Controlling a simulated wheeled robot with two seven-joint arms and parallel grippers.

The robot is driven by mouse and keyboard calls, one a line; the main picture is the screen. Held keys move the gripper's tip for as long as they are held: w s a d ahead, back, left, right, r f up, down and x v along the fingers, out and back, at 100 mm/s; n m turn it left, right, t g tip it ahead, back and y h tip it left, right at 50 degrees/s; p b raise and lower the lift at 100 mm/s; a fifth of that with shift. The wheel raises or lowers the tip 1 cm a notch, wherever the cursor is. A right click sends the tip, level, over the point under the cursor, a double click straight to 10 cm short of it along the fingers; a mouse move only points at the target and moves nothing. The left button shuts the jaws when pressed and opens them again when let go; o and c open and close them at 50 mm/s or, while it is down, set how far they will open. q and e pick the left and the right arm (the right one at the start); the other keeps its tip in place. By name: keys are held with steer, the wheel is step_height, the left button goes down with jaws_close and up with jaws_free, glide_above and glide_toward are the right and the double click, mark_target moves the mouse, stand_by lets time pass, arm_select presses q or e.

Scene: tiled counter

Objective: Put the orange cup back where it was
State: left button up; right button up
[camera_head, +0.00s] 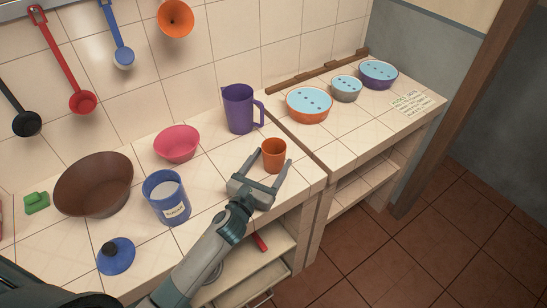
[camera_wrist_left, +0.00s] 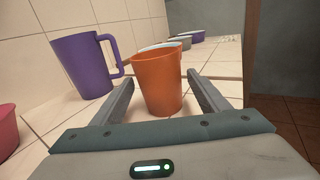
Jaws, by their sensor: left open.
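The orange cup (camera_head: 274,155) stands upright on the tiled counter near its front edge, just left of the dark seam between the two counter sections. My left gripper (camera_head: 267,161) is open with its fingers reaching toward the cup. In the left wrist view the orange cup (camera_wrist_left: 158,82) stands between the two open fingers (camera_wrist_left: 160,95), and gaps show on both sides of it. My right gripper is not in view.
A purple pitcher (camera_head: 238,109) stands behind the cup. A pink bowl (camera_head: 177,142), a brown bowl (camera_head: 94,186) and a blue canister (camera_head: 167,198) are to the left. Several patterned bowls, one orange (camera_head: 309,116), stand on the right section. Free tiles lie around the cup.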

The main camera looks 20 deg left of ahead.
arm_select(q)
steer(key=s, duration=0.2)
steer(key=s+b, duration=0.1)
steer(key=s, duration=0.2)
steer(key=s+a+b, duration=0.1)
steer(key=s, duration=0.2)
steer(key=shift+s+a, duration=0.1)
steer(key=shift+s, duration=0.1)
steer(key=shift+s+a, duration=0.1)
steer(key=shift+s, duration=0.4)
